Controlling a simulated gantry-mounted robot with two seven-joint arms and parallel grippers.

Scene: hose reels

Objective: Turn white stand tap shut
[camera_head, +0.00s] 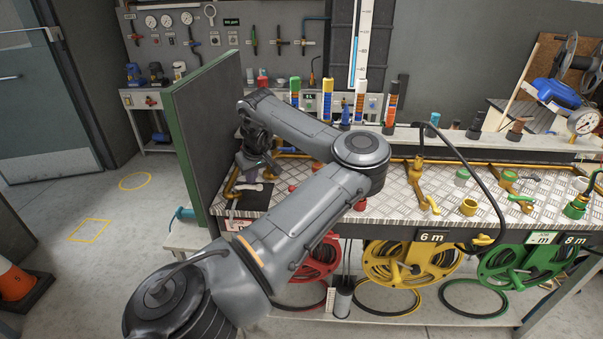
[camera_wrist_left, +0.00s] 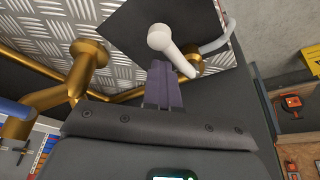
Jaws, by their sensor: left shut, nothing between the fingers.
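The white stand tap (camera_wrist_left: 165,40) shows in the left wrist view as a white lever with a rounded end, on a brass body over a dark plate. In the head view its small white lever (camera_head: 248,187) lies at the left end of the bench. My left gripper (camera_wrist_left: 160,70) has its two dark fingers together and empty, with the tips close to the lever. I cannot tell whether they touch it. In the head view the left gripper (camera_head: 258,168) is partly hidden by my own arm. My right gripper is not in view.
A green-edged panel (camera_head: 205,120) stands at the bench's left. Brass pipes (camera_wrist_left: 85,70) run close beside the gripper. Yellow (camera_head: 410,262) and green (camera_head: 530,262) hose reels hang below the bench. More taps stand along the tread-plate top to the right.

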